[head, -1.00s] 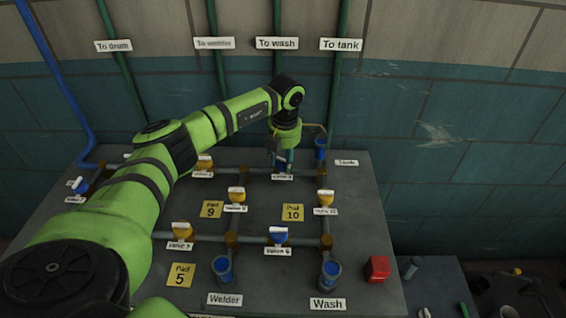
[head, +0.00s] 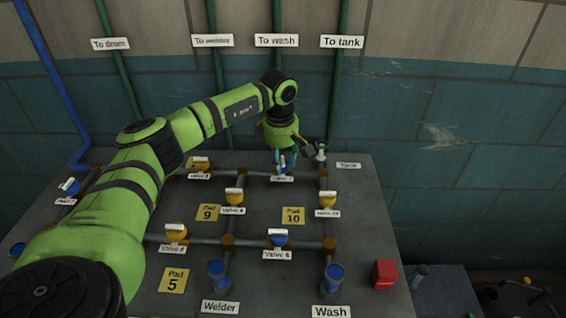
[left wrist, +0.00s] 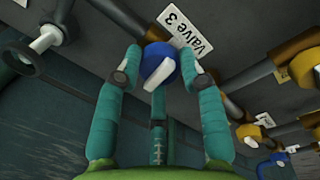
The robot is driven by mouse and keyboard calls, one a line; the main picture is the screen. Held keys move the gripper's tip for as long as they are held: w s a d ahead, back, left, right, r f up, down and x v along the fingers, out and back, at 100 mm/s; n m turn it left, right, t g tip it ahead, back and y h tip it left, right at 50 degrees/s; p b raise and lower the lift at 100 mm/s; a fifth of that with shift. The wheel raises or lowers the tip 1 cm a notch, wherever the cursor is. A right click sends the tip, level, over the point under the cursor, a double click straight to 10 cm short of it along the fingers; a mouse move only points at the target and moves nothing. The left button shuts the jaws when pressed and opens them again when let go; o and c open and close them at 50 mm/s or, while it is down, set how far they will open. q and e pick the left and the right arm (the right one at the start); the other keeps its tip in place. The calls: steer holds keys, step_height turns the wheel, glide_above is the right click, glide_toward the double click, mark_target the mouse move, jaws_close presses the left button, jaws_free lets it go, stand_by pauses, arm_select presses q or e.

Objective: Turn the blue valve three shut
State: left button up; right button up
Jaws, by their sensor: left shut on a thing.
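The blue valve three (head: 284,169) sits on the back pipe run of the grey panel, below the "To wash" sign. In the left wrist view its blue knob (left wrist: 157,58) has a white bar handle (left wrist: 158,74) and a "Valve 3" label (left wrist: 186,36) beside it. The white bar appears to lie across the pipe. My left gripper (head: 281,163) reaches down onto this valve from above. In the left wrist view its teal fingers (left wrist: 161,66) are around the knob, shut on it. My right gripper is not in view.
Yellow valves (head: 234,196) and another blue valve, valve six (head: 277,239), stand nearby on the pipes. A grey-white Tank outlet (head: 320,151) stands close right of my gripper. Blue-topped Welder (head: 219,276) and Wash (head: 334,281) outlets and a red block (head: 384,274) are at the front.

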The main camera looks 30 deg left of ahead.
arm_select(q)
steer(key=shift+s+a+f+m+b, duration=0.1)
steer(key=shift+a+f+m+b, duration=0.05)
steer(key=shift+m, duration=0.45)
steer(key=shift+s+a+f+m+b, duration=0.1)
steer(key=shift+m+b, duration=0.05)
steer(key=shift+m, duration=0.45)
steer(key=shift+r, duration=0.1)
steer(key=o, duration=1.1)
steer(key=shift+o, duration=0.2)
steer(key=shift+w+a, duration=0.1)
steer(key=shift+a, duration=0.05)
steer(key=shift+r, duration=0.1)
steer(key=shift+w+r, duration=0.1)
steer(key=shift+r, duration=0.15)
step_height(320, 180, up, 11)
steer(key=s, duration=0.1)
steer(key=shift+r, duration=0.15)
